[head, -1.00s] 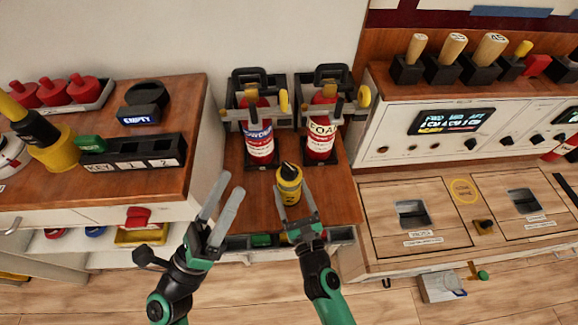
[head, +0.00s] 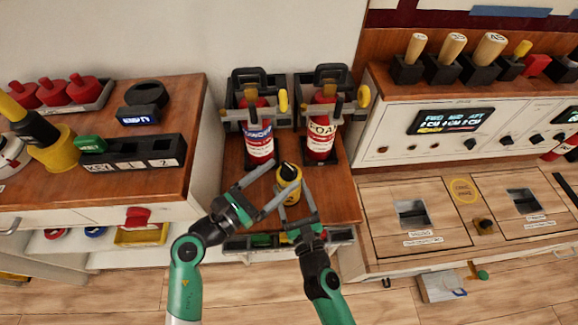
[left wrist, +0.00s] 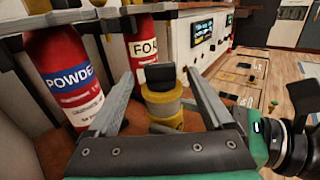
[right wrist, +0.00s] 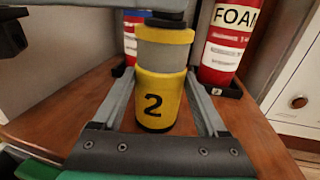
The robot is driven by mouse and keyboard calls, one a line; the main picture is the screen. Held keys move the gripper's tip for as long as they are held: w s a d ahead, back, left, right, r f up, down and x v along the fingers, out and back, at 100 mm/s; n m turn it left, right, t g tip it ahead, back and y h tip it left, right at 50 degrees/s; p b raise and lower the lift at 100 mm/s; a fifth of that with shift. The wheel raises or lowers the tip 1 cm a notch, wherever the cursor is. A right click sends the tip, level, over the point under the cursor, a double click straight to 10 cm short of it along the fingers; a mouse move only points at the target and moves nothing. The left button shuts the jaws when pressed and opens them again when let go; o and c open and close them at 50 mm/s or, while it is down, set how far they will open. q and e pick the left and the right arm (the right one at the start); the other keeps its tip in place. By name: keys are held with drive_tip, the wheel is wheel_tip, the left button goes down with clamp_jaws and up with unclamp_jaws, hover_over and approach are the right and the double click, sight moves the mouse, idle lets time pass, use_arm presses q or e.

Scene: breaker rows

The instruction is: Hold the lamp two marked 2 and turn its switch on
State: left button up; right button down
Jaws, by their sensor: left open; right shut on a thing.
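Lamp two (head: 289,186) is a small yellow lamp with a grey band and a black top, standing upright on the brown wooden stand. Its black "2" shows in the right wrist view (right wrist: 153,105). My right gripper (head: 293,200) is shut on the lamp's body from the front. My left gripper (head: 273,197) is open, its fingers angled toward the lamp from the left. In the left wrist view the lamp's black top (left wrist: 160,75) lies between and beyond the open fingers. I cannot make out the switch clearly.
Red POWDER (head: 258,140) and FOAM (head: 321,135) extinguishers stand in brackets close behind the lamp. A left counter (head: 190,110) holds a key rack (head: 132,152). A white control console (head: 385,135) stands at right. A low bin row (head: 255,242) is at the stand's front.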

sight(286, 170)
use_arm(q)
drive_tip(key=x, duration=0.4)
clamp_jaws()
drive_tip(key=shift+w+m+g+h, duration=0.1)
drive_tip(key=shift+m+g+h, duration=0.4)
drive_tip(key=shift+g, duration=0.1)
drive_tip(key=shift+m+g+h, duration=0.3)
drive_tip(key=shift+g, duration=0.1)
unclamp_jaws()
drive_tip(key=v, duration=0.7)
drive_tip(key=shift+s+a, duration=0.2)
drive_tip(key=shift+s, duration=0.05)
